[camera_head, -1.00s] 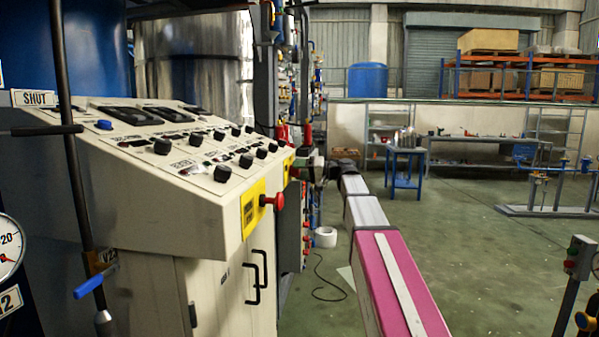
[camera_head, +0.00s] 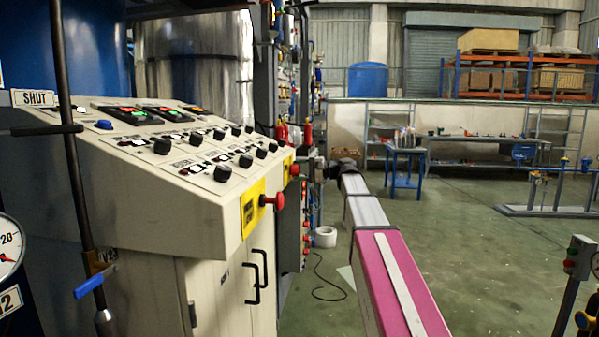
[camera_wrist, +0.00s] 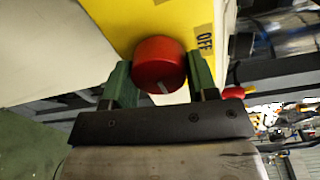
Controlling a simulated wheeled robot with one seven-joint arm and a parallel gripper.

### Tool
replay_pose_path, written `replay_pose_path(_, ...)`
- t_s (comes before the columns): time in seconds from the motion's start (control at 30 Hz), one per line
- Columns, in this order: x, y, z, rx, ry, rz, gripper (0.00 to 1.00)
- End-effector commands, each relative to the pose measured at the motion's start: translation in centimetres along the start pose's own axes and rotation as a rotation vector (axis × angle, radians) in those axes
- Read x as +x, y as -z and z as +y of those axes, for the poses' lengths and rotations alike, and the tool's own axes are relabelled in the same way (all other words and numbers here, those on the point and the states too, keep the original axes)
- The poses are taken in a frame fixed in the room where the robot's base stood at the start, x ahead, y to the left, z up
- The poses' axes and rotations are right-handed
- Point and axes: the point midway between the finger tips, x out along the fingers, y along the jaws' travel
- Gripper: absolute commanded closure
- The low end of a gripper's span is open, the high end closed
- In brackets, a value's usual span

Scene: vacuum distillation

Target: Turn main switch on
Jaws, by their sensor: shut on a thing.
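The main switch is a red round knob (camera_wrist: 158,62) on a yellow plate (camera_wrist: 120,20) in the wrist view. A white mark shows on the knob's lower edge, and an "OFF" label (camera_wrist: 204,41) is at its upper right. My gripper (camera_wrist: 160,74) has one green finger on each side of the knob and is shut on it. The fingers are hard to make out there. The console's displays (camera_head: 128,113) are lit red and green.
A nearer red knob (camera_head: 272,202) sits on another yellow plate at the console's front corner. Black door handles (camera_head: 256,278) stick out below. A white roll (camera_head: 326,237) and a black cable (camera_head: 328,285) lie on the floor. Green floor (camera_head: 460,250) is open to the right.

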Motion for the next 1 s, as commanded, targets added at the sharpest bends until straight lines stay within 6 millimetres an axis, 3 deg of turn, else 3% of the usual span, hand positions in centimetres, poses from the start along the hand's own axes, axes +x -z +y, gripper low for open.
replay_pose_path(0.63,-0.02,0.04,0.08,0.054,-0.002,-0.001,0.71)
replay_pose_path(0.67,-0.02,0.04,0.08,0.054,-0.002,-0.001,0.44)
replay_pose_path(0.73,-0.02,0.04,0.07,0.053,-0.002,-0.001,0.21)
replay_pose_path(1.0,-0.04,0.02,0.04,0.052,-0.001,-0.002,0.21)
